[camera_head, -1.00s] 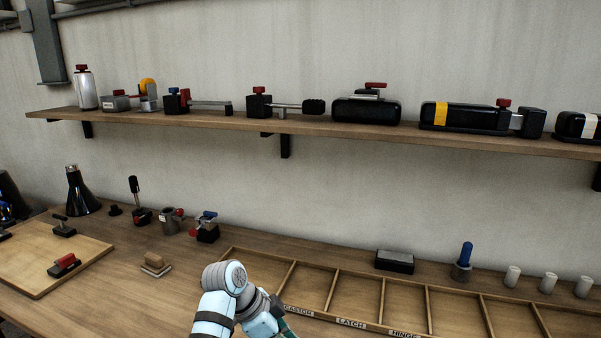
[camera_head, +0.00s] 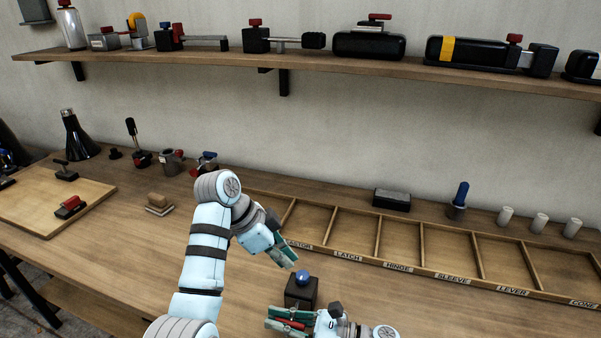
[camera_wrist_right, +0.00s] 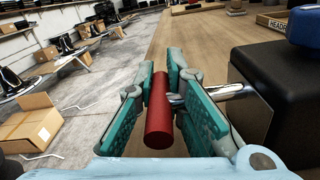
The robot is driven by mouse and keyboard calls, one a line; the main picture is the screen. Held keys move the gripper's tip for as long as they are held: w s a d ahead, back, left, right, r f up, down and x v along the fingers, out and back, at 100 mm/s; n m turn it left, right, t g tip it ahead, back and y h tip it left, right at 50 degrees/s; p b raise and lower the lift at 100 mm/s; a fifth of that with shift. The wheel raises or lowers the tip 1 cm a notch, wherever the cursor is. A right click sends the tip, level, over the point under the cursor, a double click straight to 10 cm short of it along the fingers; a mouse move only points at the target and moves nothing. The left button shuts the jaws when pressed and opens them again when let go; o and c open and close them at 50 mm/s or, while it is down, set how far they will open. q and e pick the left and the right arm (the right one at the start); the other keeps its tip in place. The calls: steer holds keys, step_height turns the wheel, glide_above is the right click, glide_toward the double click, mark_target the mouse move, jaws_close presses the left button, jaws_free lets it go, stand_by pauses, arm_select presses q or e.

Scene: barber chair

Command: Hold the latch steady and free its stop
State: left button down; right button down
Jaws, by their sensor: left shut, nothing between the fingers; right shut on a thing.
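The latch is a black block (camera_head: 300,295) with a blue knob (camera_head: 302,277) on top, standing on the bench in front of the divided tray. In the right wrist view its black body (camera_wrist_right: 283,95) and blue knob (camera_wrist_right: 306,27) are at the right edge, and a metal rod (camera_wrist_right: 230,91) runs from it behind the finger. My right gripper (camera_head: 280,319) is shut on the latch's red handle (camera_wrist_right: 160,115), at the near side of the block. My left gripper (camera_head: 289,261) is shut and empty, just above and behind the blue knob, apart from it.
A divided wooden tray (camera_head: 345,256) with labelled, empty compartments lies behind the latch. A dark block (camera_head: 391,199), a blue-handled tool (camera_head: 459,199) and white cylinders stand behind it. A wooden board (camera_head: 40,205) is at the left. A shelf (camera_head: 285,65) with several devices runs above.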

arm_select(q)
steer(key=shift+r, duration=0.35)
arm_select(e)
steer(key=c, duration=1.6)
jaws_free()
